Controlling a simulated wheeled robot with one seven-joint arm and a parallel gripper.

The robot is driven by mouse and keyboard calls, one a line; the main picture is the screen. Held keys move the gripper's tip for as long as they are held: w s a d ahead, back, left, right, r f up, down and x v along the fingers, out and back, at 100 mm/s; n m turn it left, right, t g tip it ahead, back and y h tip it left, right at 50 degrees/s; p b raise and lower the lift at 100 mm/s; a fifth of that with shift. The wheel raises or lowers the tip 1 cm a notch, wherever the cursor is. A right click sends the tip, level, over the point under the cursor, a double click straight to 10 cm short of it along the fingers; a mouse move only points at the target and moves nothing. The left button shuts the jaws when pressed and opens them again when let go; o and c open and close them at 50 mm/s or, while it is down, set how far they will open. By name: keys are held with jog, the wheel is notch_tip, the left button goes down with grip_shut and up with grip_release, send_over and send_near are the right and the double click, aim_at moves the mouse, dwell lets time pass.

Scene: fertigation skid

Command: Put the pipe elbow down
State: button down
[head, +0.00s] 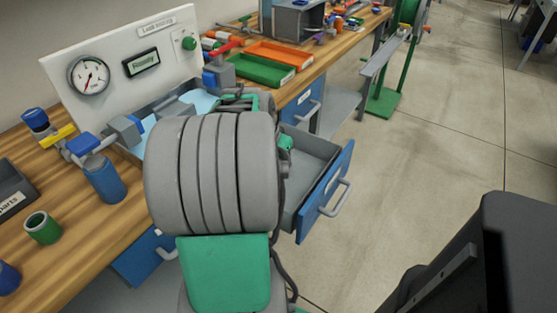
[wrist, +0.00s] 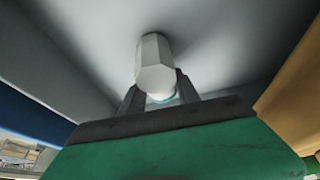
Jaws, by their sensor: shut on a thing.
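The pipe elbow (wrist: 154,62) shows in the wrist view as a pale grey, faceted end with a thin teal ring below it. My gripper (wrist: 158,92) is shut on it, one dark finger on each side. The elbow is in front of a plain grey surface with soft shadow around it; I cannot tell whether it touches. In the head view my arm hides the elbow and the fingertips. An open drawer (head: 309,157) with a grey inside and blue front is just right of my arm.
The wooden bench (head: 85,225) carries a gauge panel (head: 125,65), a blue-and-yellow valve assembly (head: 65,140), a green ring-shaped fitting (head: 43,228), and green (head: 262,70) and orange trays (head: 285,54). A green stand (head: 384,102) is beyond.

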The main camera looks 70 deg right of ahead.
jog(key=c, duration=1.3)
grip_release()
jog(key=shift+f, duration=0.1)
jog(key=shift+c, duration=0.2)
jog(key=o, duration=0.5)
jog(key=shift+c, duration=0.2)
jog(key=shift+r, duration=0.45)
jog(key=p+v, duration=0.2)
jog(key=v, duration=0.9)
jog(key=shift+f, duration=0.1)
jog(key=shift+a+r, duration=0.25)
jog(key=shift+r, duration=0.1)
